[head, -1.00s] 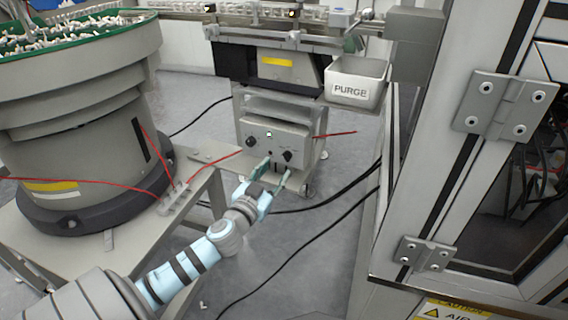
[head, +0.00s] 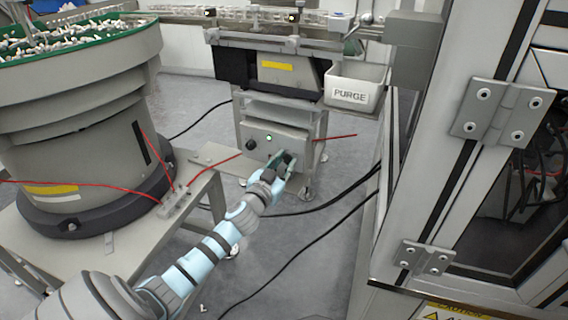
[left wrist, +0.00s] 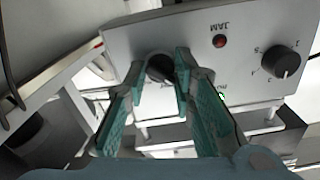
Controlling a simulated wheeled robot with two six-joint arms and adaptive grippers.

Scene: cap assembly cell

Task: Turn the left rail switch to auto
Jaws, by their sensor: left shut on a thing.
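A grey control box (head: 262,131) under the rail carries two black knobs and a small lit lamp (head: 269,138). My left gripper (head: 284,160) is at the right-hand knob and covers most of it in the head view. In the left wrist view, which shows the panel upside down, my left gripper (left wrist: 168,72) is shut on this black switch knob (left wrist: 157,67), one finger on each side. Its pointer direction is hidden by the fingers. The other knob, a numbered dial (left wrist: 287,64), stands apart. A red JAM lamp (left wrist: 219,41) sits between them. My right gripper is not in view.
A feeder bowl (head: 80,110) stands on a table (head: 120,258) to the left. A PURGE bin (head: 352,92) hangs above right of the box. A machine frame with a hinged door (head: 440,150) fills the right. Black cables (head: 300,243) cross the floor.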

